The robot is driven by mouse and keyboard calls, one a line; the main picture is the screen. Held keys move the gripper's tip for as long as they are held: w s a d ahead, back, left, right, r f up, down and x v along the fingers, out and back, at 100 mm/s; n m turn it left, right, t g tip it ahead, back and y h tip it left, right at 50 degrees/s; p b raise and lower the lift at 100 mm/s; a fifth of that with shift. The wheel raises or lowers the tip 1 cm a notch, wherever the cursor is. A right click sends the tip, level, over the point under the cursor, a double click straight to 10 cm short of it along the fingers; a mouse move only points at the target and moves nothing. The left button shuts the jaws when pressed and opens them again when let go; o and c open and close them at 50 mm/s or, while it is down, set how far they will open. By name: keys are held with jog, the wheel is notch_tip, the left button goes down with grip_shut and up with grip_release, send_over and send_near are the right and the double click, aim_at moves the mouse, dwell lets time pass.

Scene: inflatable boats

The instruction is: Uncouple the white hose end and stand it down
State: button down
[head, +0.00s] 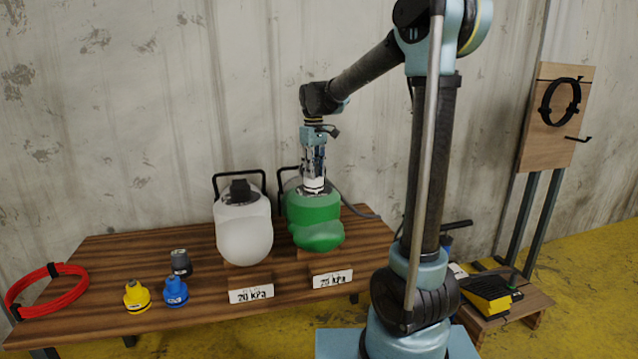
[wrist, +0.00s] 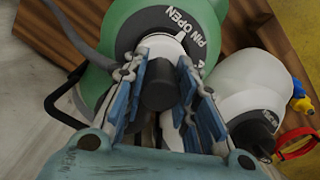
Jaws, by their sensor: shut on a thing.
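The white hose end (head: 314,184) sits upright at the top of the green inflatable (head: 315,213), at its dark valve ring. In the wrist view its white collar (wrist: 165,45) shows beyond a dark cylindrical part (wrist: 160,86) between my fingers. My gripper (head: 314,172) points down and is shut on the hose end. A grey hose (wrist: 80,40) runs beside the green inflatable.
A white inflatable (head: 244,232) stands left of the green one. Yellow (head: 137,297), blue (head: 175,291) and dark grey (head: 180,263) fittings stand on the wooden table (head: 110,258), near a red hose coil (head: 48,290). Signs read "20 kPa" (head: 251,294) and apparently "25 kPa" (head: 332,279).

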jog(key=shift+r, duration=0.55)
dwell(0.6)
jog(key=shift+r, duration=2.25)
